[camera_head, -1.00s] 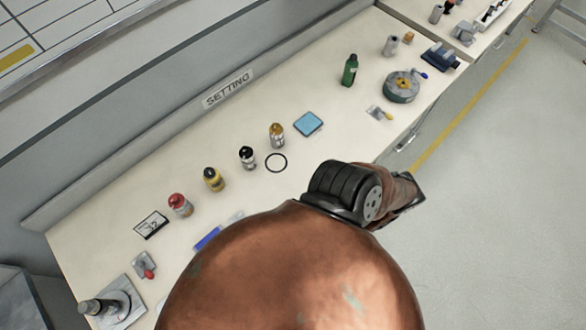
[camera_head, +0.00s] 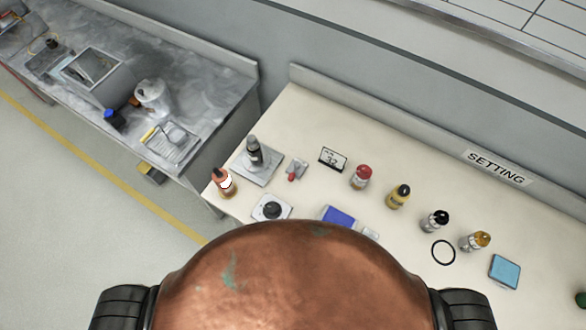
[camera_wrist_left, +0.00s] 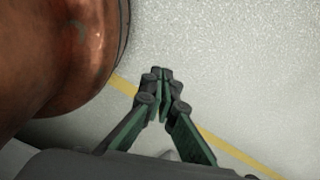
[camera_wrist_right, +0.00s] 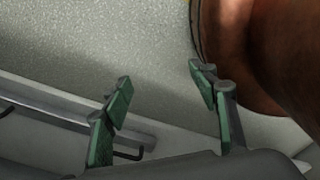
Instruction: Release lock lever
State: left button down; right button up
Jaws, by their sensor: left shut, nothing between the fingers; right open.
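No part in view is clearly a lock lever. A small grey fitting with a red handle (camera_head: 294,170) lies on the white bench, to the right of a grey plate with a dark upright cylinder (camera_head: 254,152). My left gripper (camera_wrist_left: 160,75) is shut and empty, with its fingertips together above the floor in the left wrist view. My right gripper (camera_wrist_right: 161,78) is open and empty in the right wrist view, its fingers apart over the floor. Neither gripper shows in the head view, and neither touches anything on the bench.
The white bench (camera_head: 310,105) carries several bottles, a small display (camera_head: 333,158), a black ring (camera_head: 443,252), a blue pad (camera_head: 505,271) and an orange bottle (camera_head: 223,182). A grey bench (camera_head: 205,70) with containers stands left, past a gap. My copper body hides the bench's near part.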

aim_at(292, 175)
jog(key=u, duration=0.1)
jog(key=k, duration=0.4)
jog(key=u, duration=0.7)
jog(key=k, duration=1.55)
jog(key=z, duration=0.05)
